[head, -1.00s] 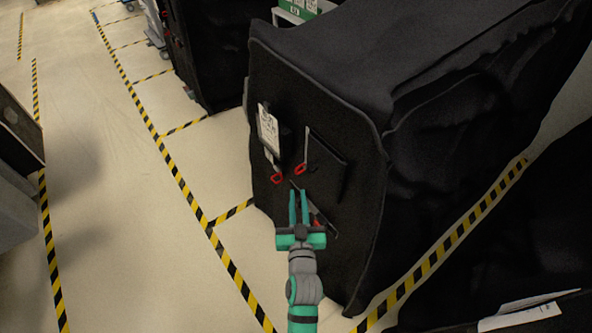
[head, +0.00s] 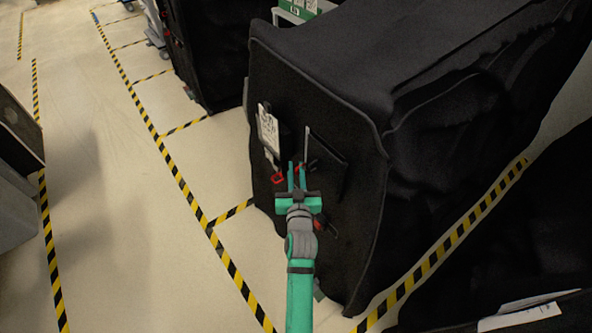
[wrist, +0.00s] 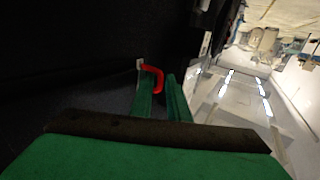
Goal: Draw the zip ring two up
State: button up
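A black covered cart (head: 330,75) fills the middle of the head view. On its near face, a red zip ring (head: 300,168) shows at my fingertips, partly hidden by them. A second red ring (head: 277,178) hangs to its left, and a red piece (head: 318,223) shows lower down, right of my wrist. My gripper (head: 297,170) is open, its two green fingers apart and pointing at the cover. In the wrist view the red ring (wrist: 157,76) shows at the fingertips, its bend partly over the left finger. I cannot tell if it touches either finger.
A white label pouch (head: 268,131) and a dark flap (head: 325,165) are on the cart's face. Another covered cart (head: 210,45) stands behind at the left. Yellow-black floor tape (head: 180,180) borders clear floor on the left.

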grip_shut()
dwell(1.4)
